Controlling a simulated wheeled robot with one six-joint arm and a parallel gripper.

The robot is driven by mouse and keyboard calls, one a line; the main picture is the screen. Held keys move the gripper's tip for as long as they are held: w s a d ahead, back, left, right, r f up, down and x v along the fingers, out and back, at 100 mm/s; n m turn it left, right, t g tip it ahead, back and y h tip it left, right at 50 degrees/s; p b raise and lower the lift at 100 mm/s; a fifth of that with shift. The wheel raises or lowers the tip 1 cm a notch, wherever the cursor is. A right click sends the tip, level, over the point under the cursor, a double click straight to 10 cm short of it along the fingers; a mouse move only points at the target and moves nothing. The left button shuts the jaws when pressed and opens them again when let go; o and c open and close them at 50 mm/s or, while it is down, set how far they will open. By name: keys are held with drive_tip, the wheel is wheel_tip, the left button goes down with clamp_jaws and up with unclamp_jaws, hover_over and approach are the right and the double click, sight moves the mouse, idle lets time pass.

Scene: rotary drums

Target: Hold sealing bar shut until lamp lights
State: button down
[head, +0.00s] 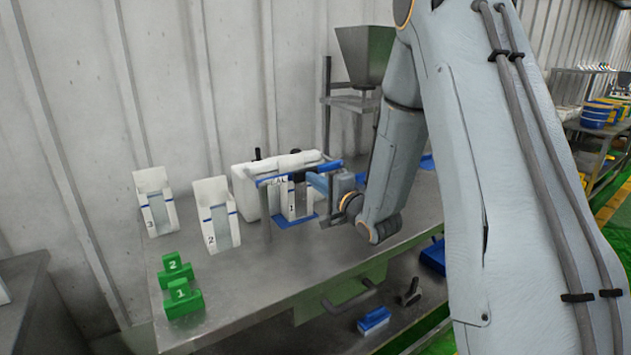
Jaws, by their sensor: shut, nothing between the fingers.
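The sealer (245,192) is a white machine marked SEAL at the back of the steel bench. Its white sealing bar (288,163) lies along the top with a blue edge below it. My gripper (318,180) is shut with nothing in it. It is at the right end of the bar's blue front; I cannot tell if it touches. A white holder marked 1 (293,207) stands under the bar on a blue base. No lit lamp can be made out, and my wrist hides the sealer's right side.
White holders 2 (216,222) and 3 (155,205) stand to the left on the bench (245,285). Green blocks 1 (183,299) and 2 (175,270) sit at the front left. A grey hopper (366,55) stands behind. The bench's middle front is clear.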

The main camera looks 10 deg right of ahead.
drive_tip(key=b+x, duration=0.2)
drive_tip(key=x, duration=0.7)
drive_tip(key=shift+r, duration=0.2)
drive_tip(key=shift+a, duration=0.15)
idle(0.8)
drive_tip(key=shift+s, duration=0.1)
drive_tip(key=v, duration=1.4)
drive_tip(key=shift+d, duration=0.25)
drive_tip(key=shift+s+f, duration=0.1)
drive_tip(key=shift+f, duration=0.1)
